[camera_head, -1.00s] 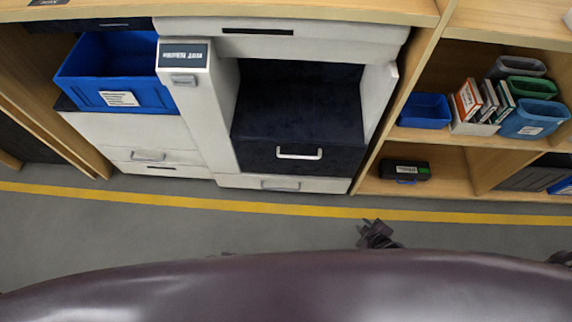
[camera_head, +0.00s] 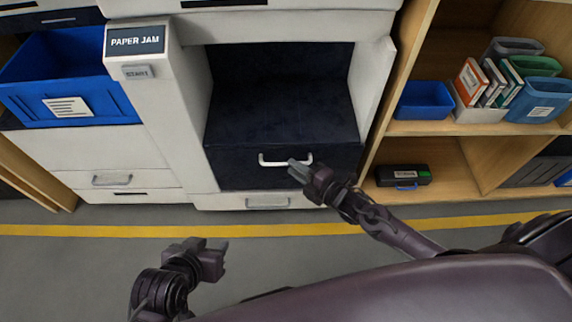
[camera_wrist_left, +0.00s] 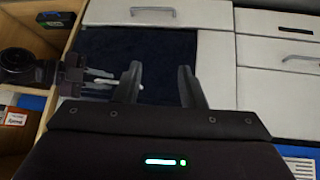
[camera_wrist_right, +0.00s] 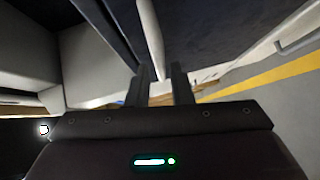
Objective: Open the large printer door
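The large printer door is a dark navy panel (camera_head: 235,170) low in the white printer, with a white bar handle (camera_head: 272,161). My right gripper (camera_head: 299,170) is at the handle's right end. In the right wrist view its fingers (camera_wrist_right: 160,82) are parted by a narrow gap, with a white bar (camera_wrist_right: 151,35) at the tips; contact is unclear. My left gripper (camera_head: 222,255) is open and empty, lower left of the door. The left wrist view shows its spread fingers (camera_wrist_left: 160,85), the handle (camera_wrist_left: 100,82) and my right gripper beyond.
A "PAPER JAM" sign (camera_head: 136,40) and START button (camera_head: 137,72) are on the printer's left column. A blue bin (camera_head: 110,92) stands left. A wooden shelf (camera_head: 440,160) with bins stands right. The grey floor in front is clear.

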